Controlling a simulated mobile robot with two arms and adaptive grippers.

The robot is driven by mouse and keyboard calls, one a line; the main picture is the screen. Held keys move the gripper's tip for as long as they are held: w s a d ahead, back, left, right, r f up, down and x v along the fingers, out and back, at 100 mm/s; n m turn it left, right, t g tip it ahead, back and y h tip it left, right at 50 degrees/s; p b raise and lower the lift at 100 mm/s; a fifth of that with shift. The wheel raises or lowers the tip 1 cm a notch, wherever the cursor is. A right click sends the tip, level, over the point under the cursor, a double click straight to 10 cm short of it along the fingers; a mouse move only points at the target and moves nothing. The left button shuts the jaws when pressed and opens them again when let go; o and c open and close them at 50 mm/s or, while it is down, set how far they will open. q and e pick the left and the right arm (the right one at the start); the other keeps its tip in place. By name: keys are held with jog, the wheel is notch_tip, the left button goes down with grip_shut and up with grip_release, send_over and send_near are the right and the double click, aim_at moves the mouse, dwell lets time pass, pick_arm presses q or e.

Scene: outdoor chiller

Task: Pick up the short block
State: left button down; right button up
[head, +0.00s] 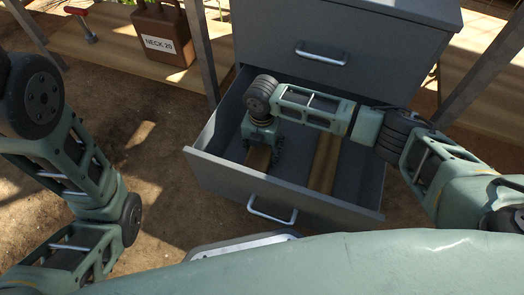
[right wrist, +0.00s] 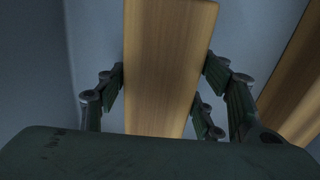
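My right gripper (head: 262,142) reaches down into the open drawer (head: 350,205). It is over the left of two wooden blocks, which looks like the short block (head: 258,160); my gripper hides its far part. In the right wrist view this block (right wrist: 165,60) lies between the fingers, and the finger pads meet its long edges on both sides. My right gripper looks shut on it. I cannot tell whether the block is off the drawer floor. The other wooden block (head: 325,162) lies to the right, apart from the gripper. My left gripper is out of view.
The grey cabinet (head: 375,55) rises behind the drawer, with a handle on its closed upper front. The drawer walls stand close around my right gripper. A brown box marked NECK 20 (head: 160,42) and a red-handled tool (head: 80,22) are on a plank at back left.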

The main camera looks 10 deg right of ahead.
jog(key=c, duration=0.9)
jog(key=shift+c, duration=0.5)
jog(key=shift+r, duration=0.15)
